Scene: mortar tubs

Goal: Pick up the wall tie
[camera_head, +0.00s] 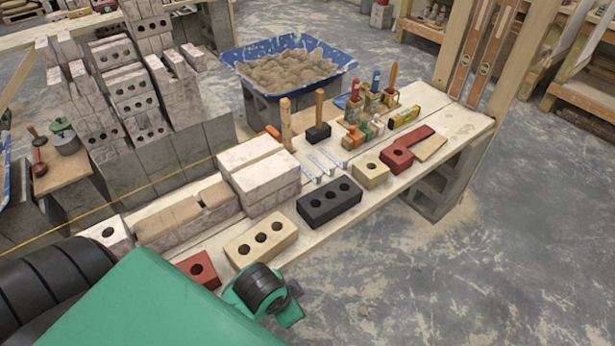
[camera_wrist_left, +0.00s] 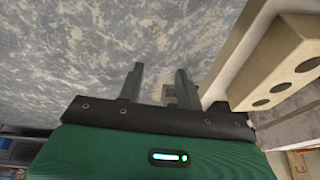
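The wall ties look like thin grey metal strips (camera_head: 323,162) lying on the wooden bench (camera_head: 463,122), between the pale blocks and the wooden-handled mallet. My left gripper (camera_wrist_left: 158,88) is open and empty in the left wrist view, with its two dark fingers apart over the grey floor. In the head view my green left arm comes in at the lower left, at the near end of the bench and well short of the ties. Its fingers cannot be made out there. The ties do not show in the left wrist view. My right gripper is not in view.
A black three-hole brick (camera_head: 329,203), a cream three-hole brick (camera_head: 261,241) and stacked pale blocks (camera_head: 262,168) stand between my arm and the ties. A mallet (camera_head: 319,118) and several tools stand beyond. A blue mortar tub (camera_head: 240,52) is behind.

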